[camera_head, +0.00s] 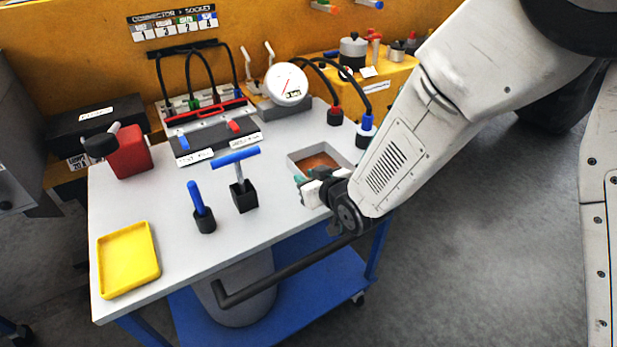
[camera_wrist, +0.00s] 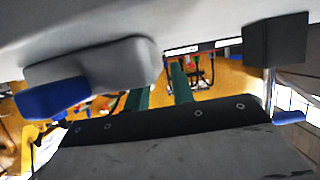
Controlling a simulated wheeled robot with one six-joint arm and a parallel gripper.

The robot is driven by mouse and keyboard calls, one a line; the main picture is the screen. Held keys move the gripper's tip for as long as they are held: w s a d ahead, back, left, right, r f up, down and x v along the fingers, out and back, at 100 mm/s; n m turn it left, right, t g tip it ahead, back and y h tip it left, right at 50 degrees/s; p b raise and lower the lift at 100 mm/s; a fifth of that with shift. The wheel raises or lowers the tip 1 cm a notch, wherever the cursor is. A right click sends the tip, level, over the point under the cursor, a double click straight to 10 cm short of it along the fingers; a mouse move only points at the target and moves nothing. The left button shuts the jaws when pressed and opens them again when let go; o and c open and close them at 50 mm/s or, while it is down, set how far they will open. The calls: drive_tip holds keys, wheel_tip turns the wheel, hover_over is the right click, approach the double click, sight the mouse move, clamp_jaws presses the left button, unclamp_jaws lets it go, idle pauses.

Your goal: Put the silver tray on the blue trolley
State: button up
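The grey, silver-looking tray (camera_head: 296,166) has raised walls and a brown-orange inside. It appears to rest on the white top of the blue trolley (camera_head: 250,228), near its right edge; my arm hides its front right part. The trolley has blue legs, a blue lower shelf and wheels. My gripper (camera_head: 308,186) is just in front of the tray in the head view; I cannot tell whether they touch. In the wrist view, which looks upside down, its two green fingers (camera_wrist: 158,92) stand apart with nothing seen between them. The tray is not recognisable there.
A yellow tray (camera_head: 128,259), a blue-handled peg (camera_head: 199,205) and a blue T-handle tool (camera_head: 241,172) share the trolley top. The T-handle also shows in the wrist view (camera_wrist: 290,117). A red can (camera_head: 129,153), a connector panel (camera_head: 215,138) and a gauge (camera_head: 286,84) stand behind.

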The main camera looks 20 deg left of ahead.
drive_tip(key=shift+r, duration=0.1)
drive_tip(key=shift+s+d+r, duration=0.15)
drive_tip(key=shift+s+d, duration=0.05)
drive_tip(key=v, duration=1.1)
drive_tip(key=shift+d, duration=0.15)
drive_tip(key=shift+s+r, duration=0.1)
drive_tip(key=shift+s, duration=0.05)
drive_tip(key=d+r+m+g+h, duration=0.1)
drive_tip(key=d+r+m+h, duration=0.25)
drive_tip(key=d, duration=0.85)
drive_tip(key=d+r+m+g+h, duration=0.15)
drive_tip(key=d+r+h, duration=0.35)
drive_tip(key=d, duration=0.7)
drive_tip(key=s+d+r+m+g+h, duration=0.1)
drive_tip(key=s+d+r+m+g, duration=0.1)
drive_tip(key=s+d, duration=0.4)
drive_tip(key=s+d+r+m+g, duration=0.3)
drive_tip(key=s+d, duration=0.3)
drive_tip(key=s, duration=0.6)
drive_tip(key=shift+s+r+h, duration=0.3)
drive_tip(key=shift+r+h, duration=0.05)
drive_tip(key=shift+r, duration=0.05)
